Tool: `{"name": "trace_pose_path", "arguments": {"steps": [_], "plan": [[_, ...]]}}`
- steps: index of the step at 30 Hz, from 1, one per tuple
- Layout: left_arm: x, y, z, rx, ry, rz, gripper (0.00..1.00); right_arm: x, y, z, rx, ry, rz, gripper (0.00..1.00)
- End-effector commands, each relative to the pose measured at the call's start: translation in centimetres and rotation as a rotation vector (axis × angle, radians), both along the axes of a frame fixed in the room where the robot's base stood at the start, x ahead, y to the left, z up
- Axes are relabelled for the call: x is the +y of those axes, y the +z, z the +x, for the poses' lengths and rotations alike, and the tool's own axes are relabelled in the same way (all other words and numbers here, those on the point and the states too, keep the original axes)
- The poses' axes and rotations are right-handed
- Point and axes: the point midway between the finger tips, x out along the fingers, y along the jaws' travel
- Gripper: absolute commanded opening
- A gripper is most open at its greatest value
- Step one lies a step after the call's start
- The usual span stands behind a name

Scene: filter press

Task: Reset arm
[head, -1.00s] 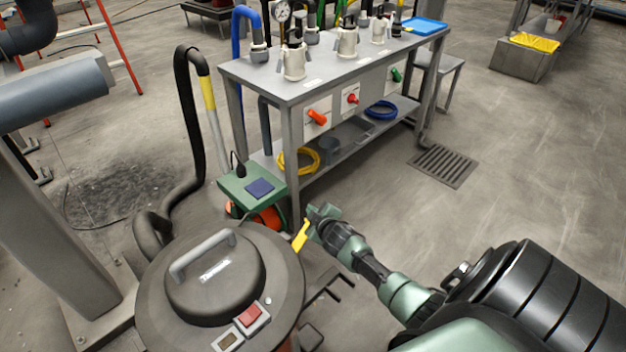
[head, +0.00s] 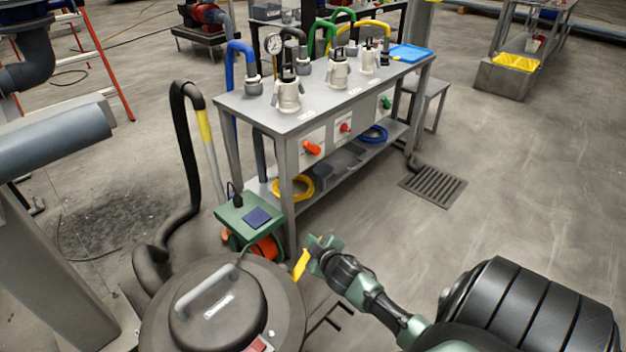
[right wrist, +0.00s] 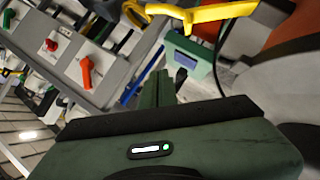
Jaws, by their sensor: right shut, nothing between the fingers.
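My right gripper (head: 324,243) reaches in from the lower right in the head view. It hangs in front of the steel bench, beside a yellow piece (head: 301,264) at the drum's edge. Its fingers (right wrist: 159,88) are together and empty in the right wrist view. A yellow part (right wrist: 205,14) passes beyond the fingertips there, apart from them as far as I can tell. My left gripper is not in view.
A grey-lidded drum (head: 276,300) stands close at front left. Behind it are a green box (head: 235,222), a black hose (head: 184,150) and the steel bench (head: 318,112) with pumps. Open floor with a drain grate (head: 433,186) lies to the right.

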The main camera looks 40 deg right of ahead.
Motion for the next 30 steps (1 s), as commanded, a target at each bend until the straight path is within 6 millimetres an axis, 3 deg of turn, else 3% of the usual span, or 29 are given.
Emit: {"name": "trace_pose_path", "arguments": {"steps": [22, 26, 30], "plan": [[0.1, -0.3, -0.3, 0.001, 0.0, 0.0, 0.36, 0.3, 0.3, -0.6, 0.002, -0.001, 0.003, 0.0], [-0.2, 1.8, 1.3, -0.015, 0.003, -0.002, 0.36, 2.2, 0.1, -1.8, 0.037, -0.019, 0.042, 0.0], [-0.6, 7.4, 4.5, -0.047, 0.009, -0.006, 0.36, 7.0, 0.0, -5.5, 0.137, -0.066, 0.152, 0.0]]}}
